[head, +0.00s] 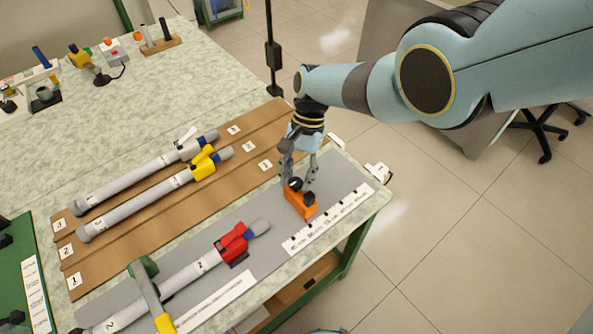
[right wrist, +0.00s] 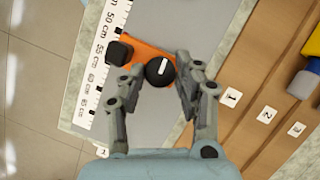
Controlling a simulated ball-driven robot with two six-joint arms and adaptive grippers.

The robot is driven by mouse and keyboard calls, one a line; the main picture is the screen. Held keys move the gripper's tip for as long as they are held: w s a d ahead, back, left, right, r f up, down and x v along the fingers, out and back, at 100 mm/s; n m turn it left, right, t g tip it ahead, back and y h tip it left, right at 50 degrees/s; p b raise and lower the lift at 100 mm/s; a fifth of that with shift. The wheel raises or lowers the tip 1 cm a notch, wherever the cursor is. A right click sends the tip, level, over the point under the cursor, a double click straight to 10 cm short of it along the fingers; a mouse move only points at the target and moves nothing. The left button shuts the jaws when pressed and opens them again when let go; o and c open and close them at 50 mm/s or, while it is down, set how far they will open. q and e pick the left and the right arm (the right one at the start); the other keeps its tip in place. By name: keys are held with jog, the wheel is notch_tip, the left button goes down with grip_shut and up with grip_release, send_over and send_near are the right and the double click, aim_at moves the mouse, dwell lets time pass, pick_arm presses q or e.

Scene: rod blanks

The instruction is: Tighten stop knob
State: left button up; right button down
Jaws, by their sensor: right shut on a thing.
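The orange stop (head: 299,204) sits on the grey mat beside the white ruler strip, near the table's right end. Its round black stop knob (head: 295,184) has a white line across the top, which shows in the right wrist view (right wrist: 160,71). My right gripper (head: 300,181) points down over the stop and is shut on the knob, one finger on each side. In the right wrist view the white line runs nearly along the picture's vertical. A second small black part (right wrist: 119,53) is on the stop's ruler side. My left gripper is not in view.
A grey rod with a red clamp (head: 234,244) lies on the mat, left of the stop. Rods with white and yellow clamps (head: 204,168) lie on the numbered wooden rack (head: 190,212). The ruler strip (head: 327,219) runs along the table edge.

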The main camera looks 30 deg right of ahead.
jog(key=shift+m, duration=0.5)
jog(key=c, duration=0.9)
grip_release()
jog(key=shift+c, duration=0.2)
jog(key=shift+d, duration=0.1)
jog(key=v, duration=0.8)
jog(key=shift+s+f, duration=0.1)
jog(key=shift+s, duration=0.05)
